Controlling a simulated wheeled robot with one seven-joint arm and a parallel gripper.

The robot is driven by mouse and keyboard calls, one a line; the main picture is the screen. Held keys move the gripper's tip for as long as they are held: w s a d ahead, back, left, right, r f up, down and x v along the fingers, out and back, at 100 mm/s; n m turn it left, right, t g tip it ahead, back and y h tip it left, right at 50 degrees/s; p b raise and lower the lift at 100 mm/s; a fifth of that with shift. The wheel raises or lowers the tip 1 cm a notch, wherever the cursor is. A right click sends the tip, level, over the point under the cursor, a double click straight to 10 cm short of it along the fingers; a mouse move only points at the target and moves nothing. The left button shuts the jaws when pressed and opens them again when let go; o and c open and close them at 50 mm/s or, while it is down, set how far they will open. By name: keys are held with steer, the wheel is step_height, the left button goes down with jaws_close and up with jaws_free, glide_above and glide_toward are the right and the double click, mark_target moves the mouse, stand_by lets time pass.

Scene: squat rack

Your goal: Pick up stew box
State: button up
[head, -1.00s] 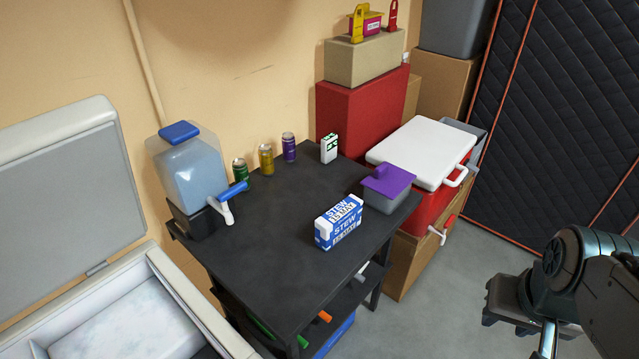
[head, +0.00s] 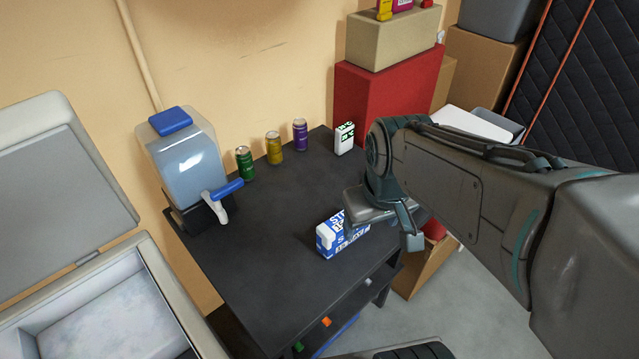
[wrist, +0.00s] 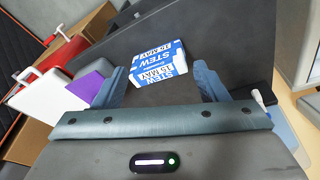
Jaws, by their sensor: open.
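The stew box (head: 330,238) is a blue and white carton lying on the black table (head: 268,255). My arm hides its right part in the head view. In the wrist view the stew box (wrist: 158,66) sits upper centre, with "STEW" and "15 MAY" readable. My gripper (wrist: 153,84) is open and empty, its two fingers on either side of the box's lower part in the picture. In the head view my gripper (head: 378,222) hangs above and right of the box. I cannot tell how high the fingers are above the table.
A drink dispenser (head: 188,165), green (head: 245,163), gold (head: 274,148) and purple (head: 300,134) cans and a white-green carton (head: 344,139) stand along the table's back. A purple-lidded container (wrist: 92,82) is near the left finger in the wrist view. The table's front left is clear.

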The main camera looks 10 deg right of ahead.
steer(key=w+f+n+g+p, duration=0.1)
steer(key=w+f+n, duration=0.2)
steer(key=w+n, duration=0.65)
steer(key=w+f+n+g+p, duration=0.2)
steer(key=w+f+n, duration=0.35)
steer(key=n, duration=0.75)
steer(key=shift+m, duration=0.25)
steer(key=f, duration=0.2)
steer(key=w+f, duration=0.1)
steer(key=f, duration=0.3)
steer(key=shift+w, duration=0.25)
steer(key=f, duration=0.2)
steer(key=s+f+p, duration=0.1)
steer(key=f, duration=0.1)
steer(key=shift+a+f, duration=0.1)
steer(key=shift+f, duration=0.6)
steer(key=c, duration=1.4)
steer(key=shift+c, duration=0.2)
steer(key=shift+r, duration=0.2)
